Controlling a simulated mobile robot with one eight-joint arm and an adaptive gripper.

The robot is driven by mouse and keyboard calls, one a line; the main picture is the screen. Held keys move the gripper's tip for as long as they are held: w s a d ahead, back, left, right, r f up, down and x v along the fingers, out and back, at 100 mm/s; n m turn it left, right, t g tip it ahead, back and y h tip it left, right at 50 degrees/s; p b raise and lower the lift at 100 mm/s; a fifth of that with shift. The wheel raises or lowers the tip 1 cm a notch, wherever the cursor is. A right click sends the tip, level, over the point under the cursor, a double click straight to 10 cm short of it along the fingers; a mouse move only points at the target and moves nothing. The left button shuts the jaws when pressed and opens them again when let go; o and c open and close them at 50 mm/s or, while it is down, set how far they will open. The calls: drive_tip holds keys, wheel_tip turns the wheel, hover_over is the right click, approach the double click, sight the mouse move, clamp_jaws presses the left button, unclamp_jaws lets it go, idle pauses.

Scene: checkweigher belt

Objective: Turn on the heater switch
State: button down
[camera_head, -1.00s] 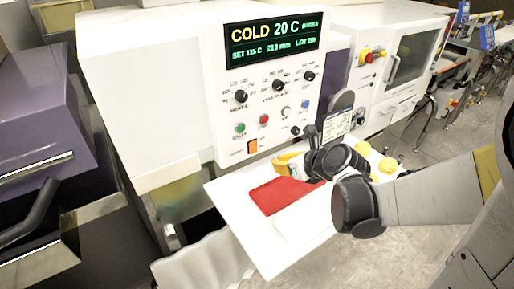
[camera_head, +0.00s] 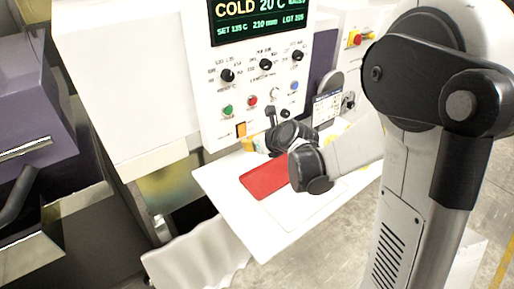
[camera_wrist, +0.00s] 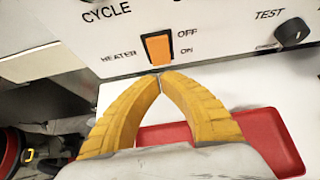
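The orange heater switch (camera_wrist: 159,48) sits in a black frame on the white panel, with OFF printed beside its upper part and ON beside its lower part. It also shows in the head view (camera_head: 241,130), low on the panel. My gripper (camera_wrist: 161,73) is shut, its yellow fingertips together and empty, just below the switch's lower edge. I cannot tell whether the tips touch the switch or panel. In the head view my gripper is mostly hidden behind my wrist. The display (camera_head: 262,20) reads COLD 20 C.
A white shelf (camera_head: 222,183) with a red tray (camera_head: 268,178) juts out below the panel, under my gripper. A green button (camera_head: 227,111), a red button (camera_head: 252,101) and black knobs are above the switch. A black TEST knob (camera_wrist: 292,33) is to its right.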

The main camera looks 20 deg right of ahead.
sight(241, 134)
drive_tip(key=shift+w+a, duration=0.3)
drive_tip(key=shift+w, duration=0.55)
drive_tip(key=shift+f, duration=0.1)
drive_tip(key=shift+w+a+f+t+b, duration=0.1)
drive_tip(key=shift+w+f+t+b, duration=0.35)
drive_tip(key=shift+b, duration=0.75)
drive_tip(key=shift+r, duration=0.35)
drive_tip(key=shift+r+p, duration=0.2)
drive_tip(key=shift+p, duration=0.1)
drive_tip(key=shift+r+p, duration=0.45)
drive_tip(key=shift+r, duration=0.2)
